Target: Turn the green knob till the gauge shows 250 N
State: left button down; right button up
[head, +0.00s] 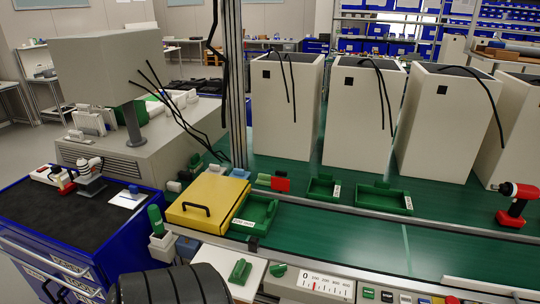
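The gauge (327,286) is a white scale in the front panel at the bottom of the head view, with numbers rising from 0 at its left. Its red pointer (314,286) stands near the low end, around the 100 mark; the exact reading is too small to tell. The green knob (278,271) sits on the panel just left of the gauge, with nothing touching it. Neither gripper shows in the head view.
Right of the gauge are small buttons (387,296) and a red button (452,300). A green piece (239,270) lies on a white plate to the left. Behind are a yellow lid (209,196), green trays (383,198) and a red-black power tool (516,204). The green belt between is mostly clear.

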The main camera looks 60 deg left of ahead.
aim_at(278, 270)
jog(key=u, duration=1.85)
